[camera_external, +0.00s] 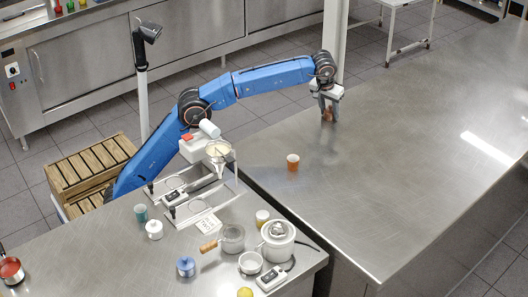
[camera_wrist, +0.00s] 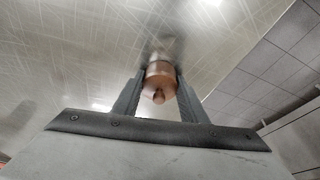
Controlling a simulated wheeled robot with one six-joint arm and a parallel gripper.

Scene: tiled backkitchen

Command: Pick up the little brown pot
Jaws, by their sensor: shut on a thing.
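The little brown pot (camera_wrist: 160,80) is between the two fingers of my gripper (camera_wrist: 158,88) in the wrist view. It is a round orange-brown body with a small knob facing the camera. In the external view my gripper (camera_external: 327,106) points down at the far left part of the steel counter, with the brown pot (camera_external: 327,115) partly hidden between its fingers. My gripper is shut on the pot. I cannot tell whether the pot touches the counter.
The rest of that counter is largely clear. The near counter holds a saucepan (camera_external: 232,238), a rice-cooker-like white pot (camera_external: 278,236) and several small items. A pale post (camera_external: 335,30) rises behind my gripper.

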